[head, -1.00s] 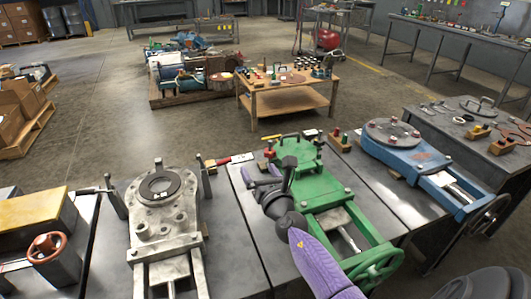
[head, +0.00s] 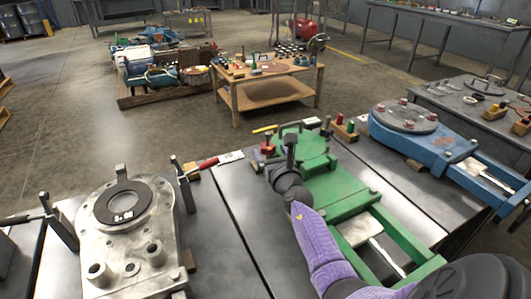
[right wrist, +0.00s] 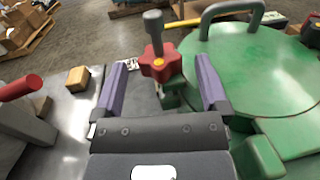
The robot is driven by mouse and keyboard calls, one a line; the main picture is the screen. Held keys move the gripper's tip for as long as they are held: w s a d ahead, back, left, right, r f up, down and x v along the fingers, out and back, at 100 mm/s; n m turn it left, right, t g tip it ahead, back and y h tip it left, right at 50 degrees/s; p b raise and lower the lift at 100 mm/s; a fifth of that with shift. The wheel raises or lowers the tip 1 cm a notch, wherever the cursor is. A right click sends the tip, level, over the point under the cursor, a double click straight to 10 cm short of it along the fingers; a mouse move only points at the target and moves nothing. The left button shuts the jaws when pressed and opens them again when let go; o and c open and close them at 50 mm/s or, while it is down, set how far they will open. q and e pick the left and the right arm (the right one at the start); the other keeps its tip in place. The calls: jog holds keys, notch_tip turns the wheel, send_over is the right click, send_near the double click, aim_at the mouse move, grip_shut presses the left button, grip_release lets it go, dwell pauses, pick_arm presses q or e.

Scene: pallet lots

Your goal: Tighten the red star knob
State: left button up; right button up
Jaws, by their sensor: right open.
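The red star knob (right wrist: 160,63) sits on an upright grey stud at the edge of the green valve body (right wrist: 255,70). In the head view the knob (head: 267,147) shows small, just beyond my right gripper (head: 268,160). In the right wrist view my right gripper (right wrist: 161,72) is open, with one purple finger on each side of the knob. A gap shows between the knob and each finger. The green body (head: 335,185) lies on the dark bench. My left gripper is not in view.
A grey metal valve (head: 125,215) with upright posts stands to the left, and a blue one (head: 430,145) to the right. A red-handled tool (head: 208,163) lies on the bench. A curved handle (right wrist: 230,12) rises from the green body close to the knob.

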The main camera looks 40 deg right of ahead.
aim_at(267, 145)
jog(key=shift+b+x, duration=0.55)
jog(key=shift+x, duration=0.6)
jog(key=shift+w+d+f, duration=0.1)
jog(key=shift+w, duration=0.15)
grip_shut()
jog(key=shift+r, duration=0.3)
jog(key=m+g+h+p, duration=0.1)
jog(key=m+h+p, duration=0.1)
jog(key=h+p, duration=0.1)
jog(key=shift+w+r+g, duration=0.1)
jog(key=shift+r+g, duration=0.1)
jog(key=shift+g, duration=0.2)
jog(key=m+g+h, duration=0.2)
jog(key=shift+f+h, duration=0.3)
jog(key=shift+f, duration=0.1)
grip_release()
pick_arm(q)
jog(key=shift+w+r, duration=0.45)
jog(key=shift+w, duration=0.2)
